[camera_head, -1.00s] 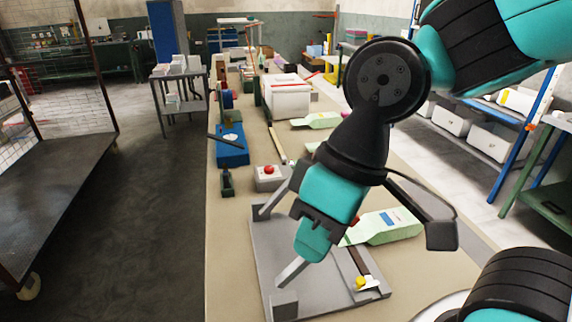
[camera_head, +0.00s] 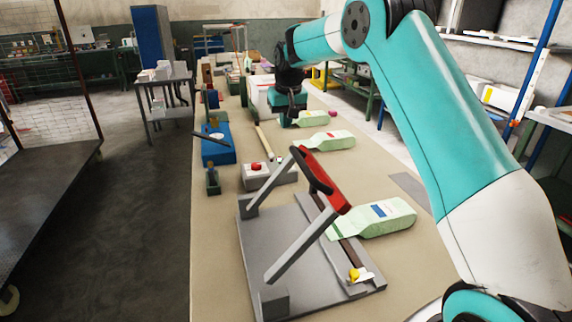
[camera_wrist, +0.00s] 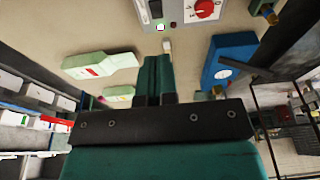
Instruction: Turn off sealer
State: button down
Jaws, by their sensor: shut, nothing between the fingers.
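The sealer has a grey base plate (camera_head: 262,240) and a raised lever frame with a red and black handle (camera_head: 323,182). A grey control box (camera_head: 254,178) with a red knob stands just behind it. In the wrist view the red knob (camera_wrist: 204,9) shows at the top edge, with a dark display and a small pale button (camera_wrist: 160,27) to its left. My gripper (camera_head: 287,119) is beyond the box, above the table, pointing down. In the wrist view its fingers (camera_wrist: 155,62) are together and empty, apart from the box. The knob's setting is too small to read.
Pale green bags (camera_head: 378,217) lie on the table to the right, with another further back (camera_head: 327,141). A blue device (camera_head: 218,150) stands left of the box. A tan stick (camera_head: 264,143) lies near the box. A white box stands behind my gripper.

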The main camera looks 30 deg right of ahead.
jog(key=shift+w+d+f, duration=0.3)
jog(key=shift+w+d, duration=0.15)
jog(key=shift+d, duration=0.05)
jog(key=p+x, duration=0.1)
jog(key=x, duration=0.3)
jog(key=p+x, duration=0.1)
jog(key=x, duration=0.3)
jog(key=s+p+x, duration=0.1)
jog(key=x, duration=0.3)
jog(key=shift+f, duration=1.05)
jog(key=shift+a, duration=0.1)
